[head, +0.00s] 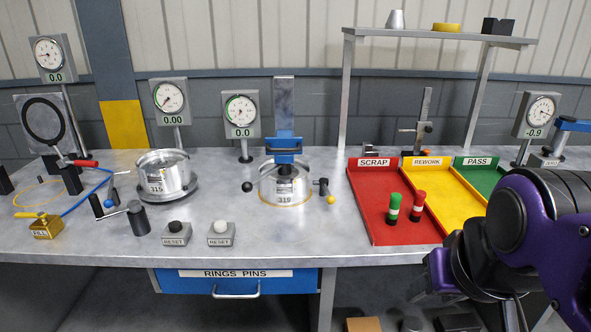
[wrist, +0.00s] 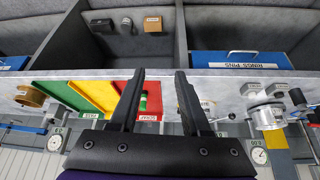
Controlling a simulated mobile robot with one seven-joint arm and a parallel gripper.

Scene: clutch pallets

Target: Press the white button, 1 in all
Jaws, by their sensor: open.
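The white button (head: 221,227) sits on top of a small grey box labelled RESET (head: 221,240), near the front edge of the bench, in the head view. A similar RESET box with a black button (head: 176,227) stands just left of it. My gripper (wrist: 160,73) is open and empty in the wrist view, its two black fingers apart. In the head view my purple and black arm is at the lower right, well to the right of the white button, in front of the trays. I cannot clearly make out the white button in the wrist view.
A clamped metal ring fixture (head: 285,186) stands behind and right of the button. A crank handle (head: 138,218) stands left. The bench front (head: 290,243) is bare between button and tray.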

